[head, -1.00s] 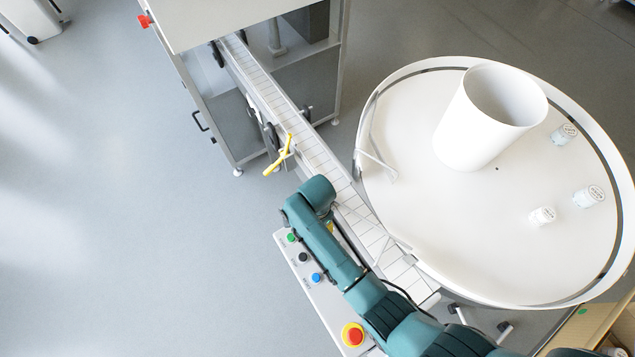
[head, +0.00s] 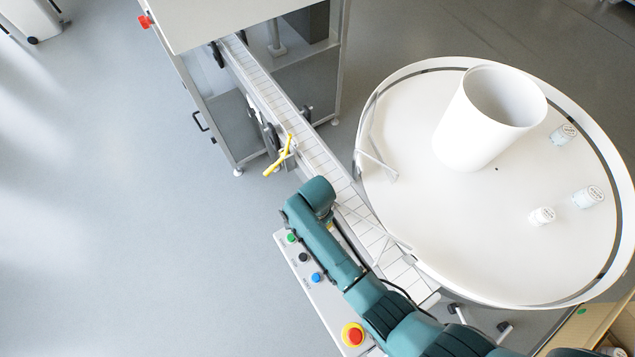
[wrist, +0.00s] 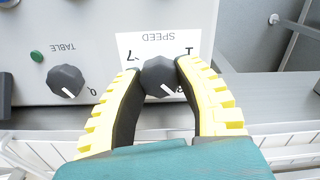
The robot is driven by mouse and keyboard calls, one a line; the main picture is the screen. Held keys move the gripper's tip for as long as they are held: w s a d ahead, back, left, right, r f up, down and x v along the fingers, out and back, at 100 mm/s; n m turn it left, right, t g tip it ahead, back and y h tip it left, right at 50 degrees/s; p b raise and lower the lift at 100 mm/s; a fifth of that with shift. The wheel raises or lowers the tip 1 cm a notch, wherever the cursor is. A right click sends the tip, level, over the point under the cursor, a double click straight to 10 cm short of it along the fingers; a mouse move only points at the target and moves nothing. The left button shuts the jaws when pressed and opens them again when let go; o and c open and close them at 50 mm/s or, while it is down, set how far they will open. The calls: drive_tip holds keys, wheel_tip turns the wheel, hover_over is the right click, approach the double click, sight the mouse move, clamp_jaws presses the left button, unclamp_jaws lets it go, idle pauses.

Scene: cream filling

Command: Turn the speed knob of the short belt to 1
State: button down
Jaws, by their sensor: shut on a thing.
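In the wrist view the dark speed knob (wrist: 159,77) sits on a grey panel, in front of a white label (wrist: 158,46) reading SPEED upside down. The label has a 1 at its right end and a 7 at its left. The knob's white pointer mark slants toward the lower right of the picture. My gripper (wrist: 161,75) has yellow ridged fingers with dark pads, one on each side of the knob, and is shut on it. In the head view my teal arm hides the gripper and knob beside the conveyor belt (head: 320,158).
A second dark knob (wrist: 67,80), marked TABLE, and a green button (wrist: 37,57) are left of my gripper. The control box carries a blue button (head: 316,277) and a red emergency stop (head: 353,335). A round white table (head: 440,235) stands right of the belt.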

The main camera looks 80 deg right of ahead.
drive_tip(key=n+p, duration=0.2)
drive_tip(key=n, duration=0.1)
drive_tip(key=n+p, duration=0.1)
drive_tip(key=n, duration=0.4)
drive_tip(key=shift+p, duration=0.35)
drive_tip(key=n+p, duration=0.1)
drive_tip(key=n, duration=0.2)
drive_tip(key=shift+n, duration=0.3)
drive_tip(key=shift+f+n, duration=0.15)
drive_tip(key=shift+n, duration=1.75)
drive_tip(key=shift+a, duration=0.1)
drive_tip(key=c, duration=0.6)
unclamp_jaws()
drive_tip(key=shift+p, duration=0.3)
